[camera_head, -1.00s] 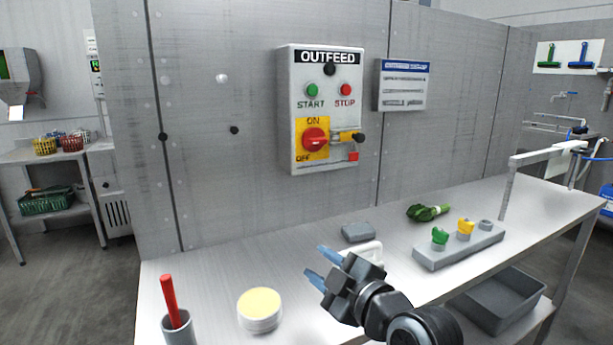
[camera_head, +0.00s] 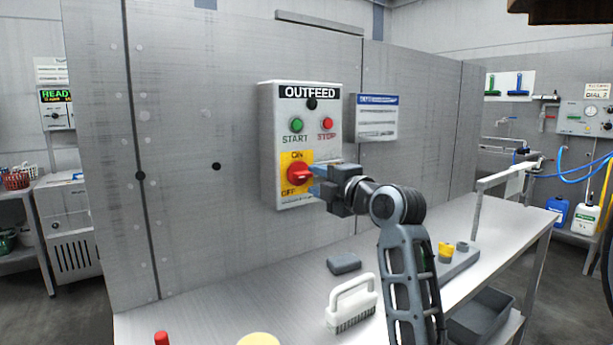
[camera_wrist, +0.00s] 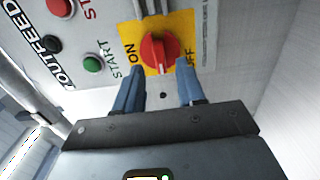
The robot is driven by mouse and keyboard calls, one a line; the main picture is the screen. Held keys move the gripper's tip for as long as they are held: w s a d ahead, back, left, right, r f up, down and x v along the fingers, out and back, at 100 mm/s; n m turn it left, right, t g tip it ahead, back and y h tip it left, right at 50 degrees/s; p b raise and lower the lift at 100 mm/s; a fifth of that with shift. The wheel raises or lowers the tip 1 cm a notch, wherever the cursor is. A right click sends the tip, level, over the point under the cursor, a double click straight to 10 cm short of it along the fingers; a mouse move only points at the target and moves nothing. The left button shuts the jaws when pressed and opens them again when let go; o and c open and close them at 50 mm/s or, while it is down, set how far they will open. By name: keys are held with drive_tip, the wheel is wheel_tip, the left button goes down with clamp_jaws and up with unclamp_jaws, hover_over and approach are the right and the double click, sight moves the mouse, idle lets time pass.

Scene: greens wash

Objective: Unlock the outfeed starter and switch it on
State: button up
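The white OUTFEED starter box (camera_head: 272,135) is on the grey wall panel, with a green START button (camera_head: 296,125) and a red STOP button (camera_head: 327,124). Its red rotary knob (camera_head: 299,173) sits on a yellow ON/OFF plate (camera_head: 297,156) and also shows in the wrist view (camera_wrist: 153,50). My gripper (camera_head: 317,181) is open, right in front of the knob's right side. In the wrist view its blue fingers (camera_wrist: 160,88) are apart, with the knob just beyond the gap; contact cannot be told. My gripper hides the lock area right of the knob in the head view.
A metal bench (camera_head: 230,310) runs below the box. On it are a white-handled brush (camera_head: 352,303), a grey block (camera_head: 343,263) and a grey holder (camera_head: 459,262) with a yellow piece. A sign box (camera_head: 373,118) hangs right of the starter.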

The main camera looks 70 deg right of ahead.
sight(306, 176)
drive_tip(key=shift+x, duration=2.15)
drive_tip(key=shift+c, duration=0.2)
clamp_jaws()
